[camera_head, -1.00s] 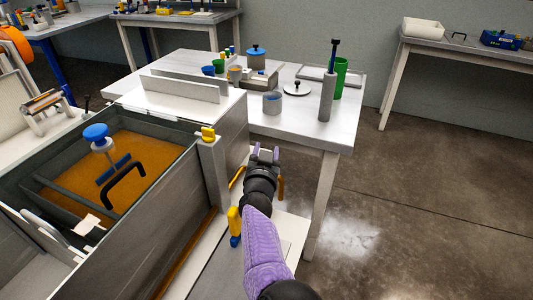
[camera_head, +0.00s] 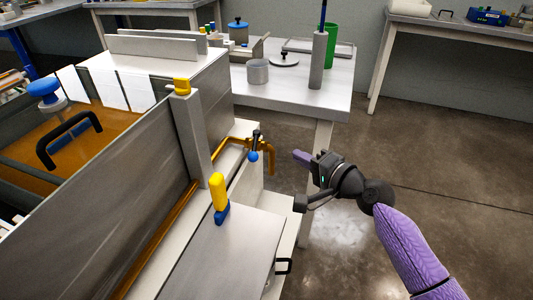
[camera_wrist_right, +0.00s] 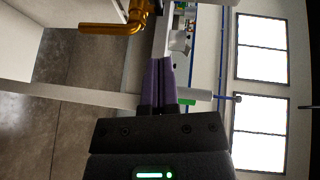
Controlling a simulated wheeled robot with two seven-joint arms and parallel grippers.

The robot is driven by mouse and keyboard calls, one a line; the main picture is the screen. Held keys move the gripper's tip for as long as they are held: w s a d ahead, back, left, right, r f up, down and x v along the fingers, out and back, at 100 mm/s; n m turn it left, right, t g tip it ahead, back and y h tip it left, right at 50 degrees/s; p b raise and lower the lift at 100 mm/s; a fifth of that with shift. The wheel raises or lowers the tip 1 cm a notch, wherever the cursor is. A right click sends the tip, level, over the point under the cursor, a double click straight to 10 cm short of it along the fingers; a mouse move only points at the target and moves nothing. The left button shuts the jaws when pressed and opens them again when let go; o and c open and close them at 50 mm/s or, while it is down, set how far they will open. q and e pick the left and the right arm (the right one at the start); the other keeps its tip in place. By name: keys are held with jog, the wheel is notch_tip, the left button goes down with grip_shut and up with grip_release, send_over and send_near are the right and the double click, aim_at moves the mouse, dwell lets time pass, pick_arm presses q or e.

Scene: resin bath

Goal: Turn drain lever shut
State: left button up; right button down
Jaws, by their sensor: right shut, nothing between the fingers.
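The drain lever (camera_head: 254,148) is a dark stem with a blue ball at its lower end. It sits by the brass drain pipe (camera_head: 232,141) at the tank's near right corner, and the ball hangs low. My right gripper (camera_head: 301,157) has purple fingers, shut and empty. It is to the right of the lever, apart from it, pointing left. In the right wrist view the shut fingers (camera_wrist_right: 159,85) hold nothing, and the brass pipe (camera_wrist_right: 112,28) shows at the top. The lever is not clear there. My left gripper is out of view.
The tank (camera_head: 110,160) with orange resin fills the left. A yellow handle with a blue base (camera_head: 219,195) stands on the near ledge. A table (camera_head: 300,97) with a grey cup (camera_head: 257,71) is behind the gripper. Open floor lies to the right.

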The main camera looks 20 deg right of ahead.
aim_at(255, 145)
jog(key=shift+w+a+f+b, duration=0.25)
jog(key=shift+w+a, duration=0.6)
jog(key=shift+w, duration=0.25)
jog(key=shift+w+a+f+b, duration=0.25)
jog(key=shift+w+a, duration=0.6)
jog(key=shift+w, duration=0.25)
jog(key=shift+w+a+f+b, duration=0.25)
jog(key=shift+w+a, duration=0.6)
jog(key=shift+w, duration=0.25)
